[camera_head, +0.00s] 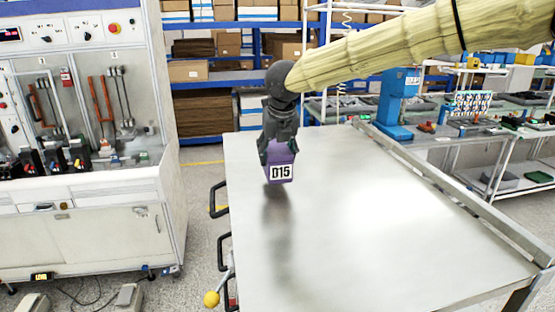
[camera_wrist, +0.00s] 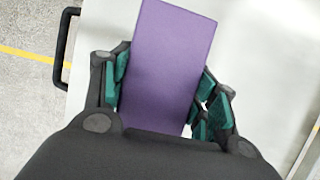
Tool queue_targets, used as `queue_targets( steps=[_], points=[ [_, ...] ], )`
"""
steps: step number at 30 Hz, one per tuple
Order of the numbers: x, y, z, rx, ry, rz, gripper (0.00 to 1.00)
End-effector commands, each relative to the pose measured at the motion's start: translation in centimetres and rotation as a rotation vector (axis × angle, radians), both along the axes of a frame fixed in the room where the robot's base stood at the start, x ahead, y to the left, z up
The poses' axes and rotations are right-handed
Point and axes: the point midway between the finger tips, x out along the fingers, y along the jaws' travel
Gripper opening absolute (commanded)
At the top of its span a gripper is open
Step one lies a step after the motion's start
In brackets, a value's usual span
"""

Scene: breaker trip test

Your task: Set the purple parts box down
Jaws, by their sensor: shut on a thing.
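The purple parts box (camera_head: 281,160) carries a white label reading D15 and is held upright near the left edge of the metal table (camera_head: 330,240). My gripper (camera_head: 279,149) points down and is shut on the box from above. A dark reflection lies on the tabletop below the box; I cannot tell whether its base touches the table. In the wrist view the purple box (camera_wrist: 172,65) sits between the green-padded fingers (camera_wrist: 165,95), with the pale tabletop behind it. The lower part of the box there is hidden by my gripper body.
The middle and right of the tabletop are clear. A raised rail (camera_head: 450,200) runs along its right side, and black handles (camera_head: 221,199) stick out on the left. A white test cabinet (camera_head: 90,150) stands left. A blue press (camera_head: 396,100) stands behind the rail.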

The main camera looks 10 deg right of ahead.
Motion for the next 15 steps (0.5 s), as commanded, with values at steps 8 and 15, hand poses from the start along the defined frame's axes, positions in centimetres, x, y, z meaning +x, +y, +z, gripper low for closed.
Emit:
queue_targets(
  steps=[8,15],
  points=[
    [-0.1,-0.1,-2.7,-0.001,0.002,0.001,0.25],
    [-0.1,-0.1,-2.9,-0.001,0.002,0.000,0.25]
  ],
)
